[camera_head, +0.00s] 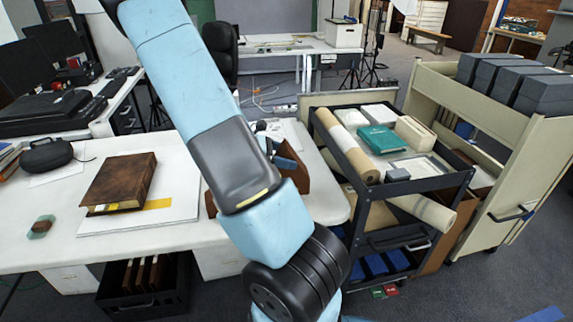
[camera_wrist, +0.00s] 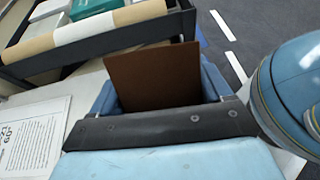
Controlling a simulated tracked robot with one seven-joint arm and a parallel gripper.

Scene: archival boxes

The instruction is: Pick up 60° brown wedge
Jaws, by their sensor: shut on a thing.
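The brown wedge shows as a flat brown panel (camera_wrist: 155,76) in the wrist view, between the blue fingers of my gripper (camera_wrist: 158,90). My gripper is shut on it. In the head view, brown parts of the wedge (camera_head: 300,180) show behind my arm at the right end of the white table, with a blue finger beside them. My arm hides most of the wedge there. I cannot tell whether it touches the table. A printed sheet (camera_wrist: 35,135) lies on the table at the left in the wrist view.
A brown book (camera_head: 120,182) lies on a white board at the table's left. A dark cart (camera_head: 400,190) with rolls and boxes stands close to the right of the table. A beige cart (camera_head: 480,105) with grey boxes is beyond it. The table's left front is mostly clear.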

